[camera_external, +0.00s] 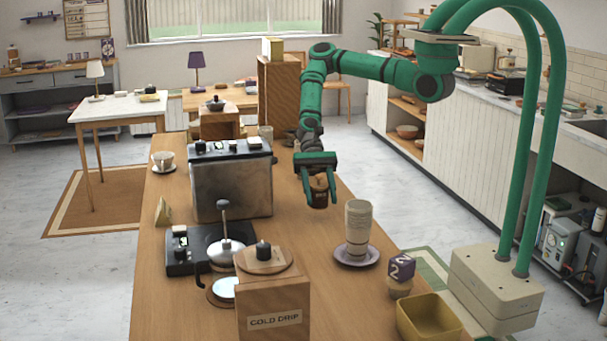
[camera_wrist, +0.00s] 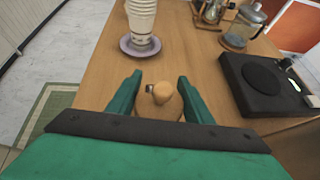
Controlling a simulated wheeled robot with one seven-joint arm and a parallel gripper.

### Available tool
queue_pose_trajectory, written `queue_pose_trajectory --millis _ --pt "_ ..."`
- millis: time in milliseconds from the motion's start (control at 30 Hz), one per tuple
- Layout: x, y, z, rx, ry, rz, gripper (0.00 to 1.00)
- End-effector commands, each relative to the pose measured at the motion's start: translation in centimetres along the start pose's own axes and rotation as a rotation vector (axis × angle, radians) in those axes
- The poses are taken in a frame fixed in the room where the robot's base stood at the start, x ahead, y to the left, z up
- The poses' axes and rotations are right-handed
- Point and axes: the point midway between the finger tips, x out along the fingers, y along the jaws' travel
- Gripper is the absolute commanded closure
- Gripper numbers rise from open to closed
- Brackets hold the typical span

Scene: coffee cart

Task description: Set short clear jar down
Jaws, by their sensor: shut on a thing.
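The short clear jar (camera_external: 319,191) has dark brown contents. In the external view it is upright between the fingers of my gripper (camera_external: 320,183), over the right part of the wooden counter (camera_external: 310,262). My gripper is shut on the jar. In the wrist view the jar's rounded tan stopper (camera_wrist: 162,94) shows between the two green fingers of my gripper (camera_wrist: 159,82). The jar's lower body is mostly hidden there. I cannot tell whether the jar's base touches the counter.
A stack of pale cups (camera_external: 357,225) stands on a purple saucer (camera_external: 354,262) nearby. A metal machine (camera_external: 232,187) stands to the left. A purple numbered cube (camera_external: 401,268) and yellow bin (camera_external: 430,318) are at the front right. Bare counter lies between machine and cups.

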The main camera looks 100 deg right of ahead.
Motion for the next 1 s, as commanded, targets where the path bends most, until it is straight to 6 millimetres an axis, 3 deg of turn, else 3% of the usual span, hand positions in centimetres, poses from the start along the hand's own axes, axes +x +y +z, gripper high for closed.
queue_pose_trajectory --millis 300,733,767,800,833,1000 --pt "2.1 -0.5 -3.0 0.002 -0.001 0.001 0.82" --pt "2.3 -0.6 -3.5 0.000 0.000 0.001 0.82" --pt "2.3 -0.6 -3.5 0.000 0.000 0.001 0.49" --pt "2.3 -0.6 -3.5 -0.001 0.001 0.001 0.40" --pt "2.3 -0.6 -3.5 0.000 0.000 0.001 0.35" --pt "2.3 -0.5 -3.5 0.000 0.000 0.001 0.35"
